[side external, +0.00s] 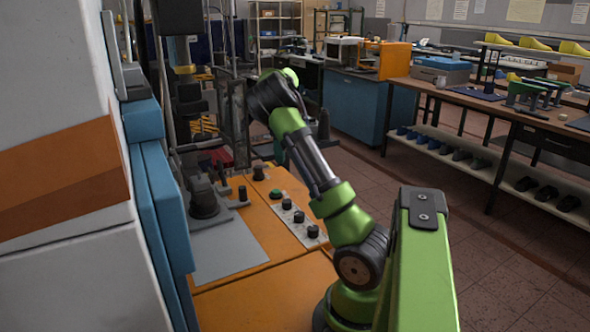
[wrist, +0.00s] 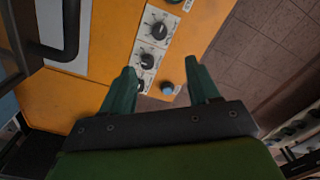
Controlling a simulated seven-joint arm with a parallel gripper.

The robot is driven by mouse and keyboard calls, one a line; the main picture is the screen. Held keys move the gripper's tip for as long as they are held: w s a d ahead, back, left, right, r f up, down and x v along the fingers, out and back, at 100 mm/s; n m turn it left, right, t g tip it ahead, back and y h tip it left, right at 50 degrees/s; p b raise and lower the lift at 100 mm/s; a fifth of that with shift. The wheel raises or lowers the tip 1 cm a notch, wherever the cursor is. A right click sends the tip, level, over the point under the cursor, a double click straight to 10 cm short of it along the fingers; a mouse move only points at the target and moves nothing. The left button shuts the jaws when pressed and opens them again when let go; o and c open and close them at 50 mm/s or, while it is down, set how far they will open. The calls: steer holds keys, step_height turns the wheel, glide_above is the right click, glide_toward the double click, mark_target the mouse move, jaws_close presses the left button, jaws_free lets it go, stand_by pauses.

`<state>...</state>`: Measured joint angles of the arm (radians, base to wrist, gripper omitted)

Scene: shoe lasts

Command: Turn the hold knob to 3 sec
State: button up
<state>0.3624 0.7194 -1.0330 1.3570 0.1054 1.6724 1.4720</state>
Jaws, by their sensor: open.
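A row of black knobs on pale dial plates runs along the orange machine top; the side view shows a far knob (side external: 287,204), a middle knob (side external: 299,216) and a near knob (side external: 313,231). In the wrist view, an upper knob (wrist: 158,30) and a lower knob (wrist: 148,60) show with their dial marks. Another dark knob is partly hidden by the left finger. The lettering is too small to read, so I cannot tell which is the hold knob. My gripper (wrist: 161,70) is open and empty, its fingers spread above the lower end of the row.
A small blue round part (wrist: 167,89) shows between my fingers. A green button (side external: 275,194) sits beyond the knobs. The orange machine top (side external: 282,265) has a grey plate (side external: 232,252) and dark upright fittings at left. Floor lies beyond its right edge.

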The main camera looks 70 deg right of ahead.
mark_target(287, 201)
steer(key=shift+m, duration=0.3)
step_height(287, 201, down, 17)
steer(key=shift+r, duration=0.1)
steer(key=c, duration=1)
steer(key=shift+c, duration=0.2)
